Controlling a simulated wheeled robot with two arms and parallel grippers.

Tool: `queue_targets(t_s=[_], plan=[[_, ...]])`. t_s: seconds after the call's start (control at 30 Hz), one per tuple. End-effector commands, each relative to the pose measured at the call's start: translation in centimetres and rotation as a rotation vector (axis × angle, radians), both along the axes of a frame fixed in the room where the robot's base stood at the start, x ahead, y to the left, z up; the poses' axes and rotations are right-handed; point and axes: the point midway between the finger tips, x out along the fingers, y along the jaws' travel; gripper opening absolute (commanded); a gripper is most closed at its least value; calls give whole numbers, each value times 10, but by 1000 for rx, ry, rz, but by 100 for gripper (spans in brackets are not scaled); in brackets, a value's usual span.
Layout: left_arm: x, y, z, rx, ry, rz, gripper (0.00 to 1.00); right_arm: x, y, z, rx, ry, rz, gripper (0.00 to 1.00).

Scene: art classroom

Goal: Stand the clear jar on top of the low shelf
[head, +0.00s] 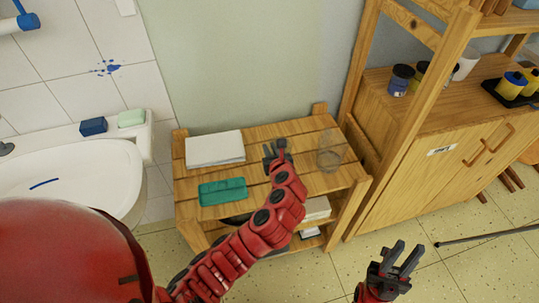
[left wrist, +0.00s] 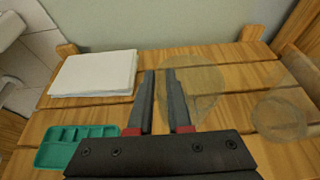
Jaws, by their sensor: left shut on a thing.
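The low shelf (head: 255,197) is a slatted wooden unit against the wall; its top also shows in the left wrist view (left wrist: 240,107). My left gripper (head: 276,151) is over the middle of this top. In the left wrist view its fingers (left wrist: 165,100) are shut on the clear jar (left wrist: 201,92), a faint see-through round shape at and behind the fingers. The jar is hard to make out in the head view, and I cannot tell whether it touches the slats. My right gripper (head: 394,264) is open and empty over the floor, right of the shelf.
Another clear vessel (head: 329,156) stands on the shelf top at the right. White paper (head: 215,149) and a green tray (head: 222,191) lie at the left. A sink (head: 60,170) is left; a taller wooden cabinet (head: 430,150) is right.

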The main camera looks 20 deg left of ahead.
Motion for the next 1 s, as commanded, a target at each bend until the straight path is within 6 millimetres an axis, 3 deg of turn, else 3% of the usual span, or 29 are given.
queue_targets(t_s=[0.03,0.2,0.5,0.53,0.7,1.0], plan=[[-2,1,-13,2,10,4,0,0,0,-1,0,0,0,27],[-2,1,-31,2,5,2,0,0,0,-1,0,0,0,27],[-1,1,-32,2,3,1,0,0,0,-1,0,0,0,27],[-1,1,-32,2,3,1,20,0,0,-1,0,0,0,27],[-2,1,-32,1,3,0,48,0,0,-1,0,0,0,27],[-2,1,-31,1,2,1,48,0,0,-1,0,0,0,27]])
